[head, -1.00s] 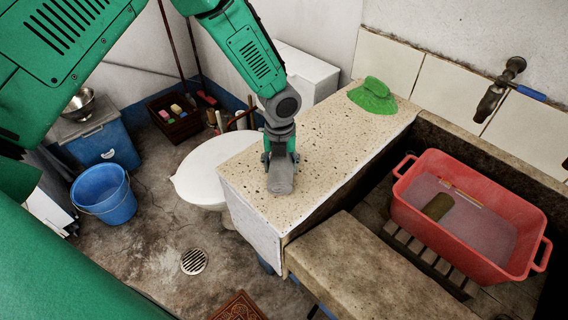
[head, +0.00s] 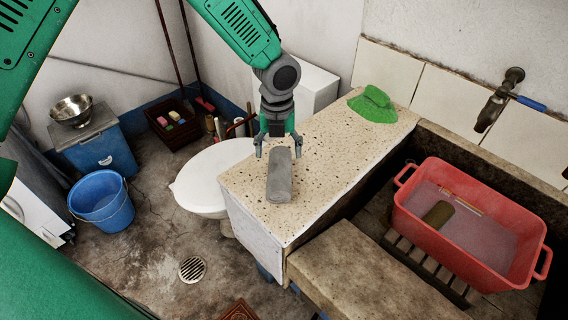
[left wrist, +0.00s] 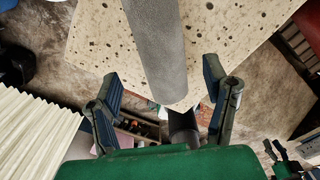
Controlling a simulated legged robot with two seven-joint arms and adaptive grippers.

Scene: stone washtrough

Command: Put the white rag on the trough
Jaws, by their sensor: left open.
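A grey rolled cloth (head: 280,176) lies on the speckled stone slab (head: 335,140) at the left of the trough. It looks grey rather than white, and I see no other rag that is plainly white. My left gripper (head: 279,150) is open above the far end of the roll, one finger on each side, not gripping it. In the left wrist view the roll (left wrist: 158,45) lies beyond the open fingers (left wrist: 162,102). The trough's front stone ledge (head: 375,270) is bare.
A red tub (head: 400,210) with water and a dark green roll (head: 438,213) stands in the trough. A green cloth (head: 372,104) lies at the slab's back. A tap (head: 497,100) sticks out from the wall. A blue bucket (head: 102,200) stands on the floor.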

